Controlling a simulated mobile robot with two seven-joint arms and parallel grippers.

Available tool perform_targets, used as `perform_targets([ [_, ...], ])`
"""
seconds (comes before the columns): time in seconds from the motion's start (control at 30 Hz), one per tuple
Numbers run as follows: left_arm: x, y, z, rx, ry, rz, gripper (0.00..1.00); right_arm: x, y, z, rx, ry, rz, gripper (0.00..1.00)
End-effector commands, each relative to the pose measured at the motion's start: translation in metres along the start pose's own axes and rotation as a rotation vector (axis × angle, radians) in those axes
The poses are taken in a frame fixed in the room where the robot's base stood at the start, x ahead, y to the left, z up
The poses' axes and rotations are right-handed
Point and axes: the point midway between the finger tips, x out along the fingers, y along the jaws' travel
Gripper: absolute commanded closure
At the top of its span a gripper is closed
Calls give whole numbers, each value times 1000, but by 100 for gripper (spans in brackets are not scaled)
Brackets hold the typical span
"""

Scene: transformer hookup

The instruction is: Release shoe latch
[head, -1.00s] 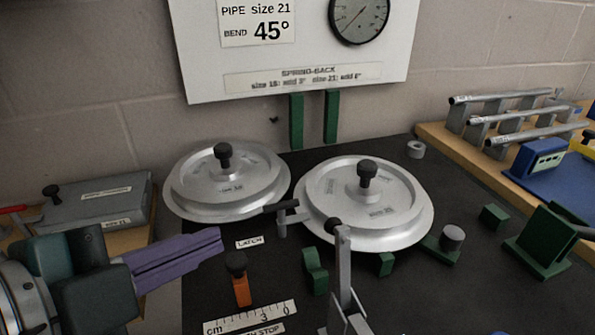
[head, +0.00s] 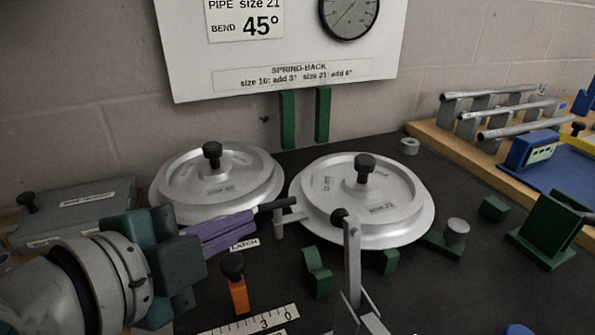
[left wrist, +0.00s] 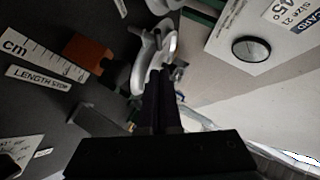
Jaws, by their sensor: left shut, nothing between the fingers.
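The shoe latch is a small grey post with a black bar handle (head: 277,205), between the two round silver dies and behind the LATCH label (head: 244,244). My left gripper (head: 254,222) comes in from the left with its purple fingers shut and empty. In the head view its tips lie just left of the latch handle; I cannot tell whether they touch. In the left wrist view the dark shut fingers (left wrist: 160,75) point toward blurred silver parts (left wrist: 152,60). The latch cannot be made out clearly there. My right gripper is not in view.
The left die (head: 170,190) and right die (head: 415,225) have upright black knobs. An orange stop (head: 238,295) with a black knob stands below my left fingers. A grey lever (head: 352,262) rises in front of the right die. Green blocks (head: 317,272) stand nearby.

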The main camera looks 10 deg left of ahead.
Motion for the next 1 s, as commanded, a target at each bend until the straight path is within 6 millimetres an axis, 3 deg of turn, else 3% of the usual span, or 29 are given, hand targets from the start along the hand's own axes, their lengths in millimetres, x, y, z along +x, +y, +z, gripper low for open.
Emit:
perform_targets([
  [0.2, 46, 2, 4, 1, 0, 1, 100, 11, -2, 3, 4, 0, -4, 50],
  [0.4, 62, 1, 23, 2, 0, 1, 100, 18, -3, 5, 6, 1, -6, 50],
  [1.0, 65, 0, 28, 1, 1, 2, 100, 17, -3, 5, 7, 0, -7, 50],
])
